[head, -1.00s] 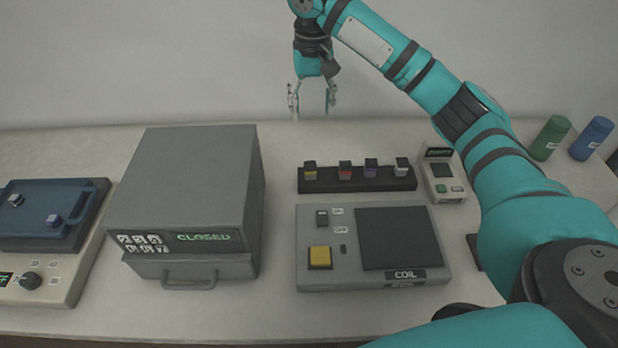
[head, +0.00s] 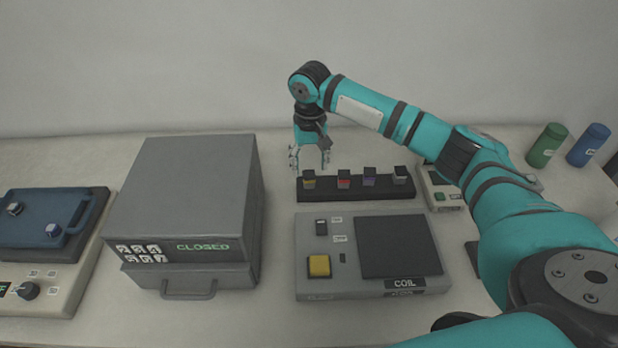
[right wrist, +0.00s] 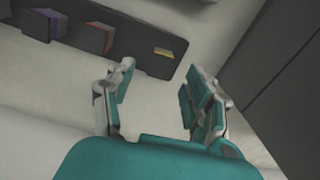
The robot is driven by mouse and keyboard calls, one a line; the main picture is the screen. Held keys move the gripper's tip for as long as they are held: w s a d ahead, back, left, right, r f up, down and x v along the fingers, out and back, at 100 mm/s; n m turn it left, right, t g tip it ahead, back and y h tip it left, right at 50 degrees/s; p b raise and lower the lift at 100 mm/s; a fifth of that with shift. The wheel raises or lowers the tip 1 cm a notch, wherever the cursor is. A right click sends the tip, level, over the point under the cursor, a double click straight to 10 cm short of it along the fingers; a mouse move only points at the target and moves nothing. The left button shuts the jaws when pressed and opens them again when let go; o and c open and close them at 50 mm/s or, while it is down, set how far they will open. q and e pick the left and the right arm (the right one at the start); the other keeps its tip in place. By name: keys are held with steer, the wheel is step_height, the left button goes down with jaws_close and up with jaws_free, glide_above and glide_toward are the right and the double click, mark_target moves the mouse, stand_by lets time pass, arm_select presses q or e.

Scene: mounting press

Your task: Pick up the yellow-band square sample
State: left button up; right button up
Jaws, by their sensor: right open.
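The yellow-band square sample (head: 309,182) is dark-topped and sits at the left end of a black rack (head: 325,194) in the head view. In the right wrist view its yellow band (right wrist: 165,51) shows near the end of the rack, beyond my fingertips. My right gripper (head: 310,164) is open and empty, above and just behind this sample. In the right wrist view the open fingers (right wrist: 161,75) stand apart with the sample roughly in line with the gap. My left gripper is not in view.
Red (head: 344,179), purple (head: 369,177) and white-banded (head: 400,176) samples share the rack. A coil unit (head: 318,225) stands in front, a grey box reading CLOSED (head: 190,190) at left, and a small meter (head: 438,196) at right. Green (head: 546,146) and blue (head: 588,146) bottles stand far right.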

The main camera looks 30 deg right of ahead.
mark_target(309, 174)
step_height(309, 174, down, 5)
steer(key=shift+w+r+p, duration=0.1)
steer(key=shift+r+p, duration=0.1)
steer(key=shift+p, duration=0.2)
steer(key=shift+c, duration=0.3)
steer(key=shift+a, duration=0.1)
jaws_close()
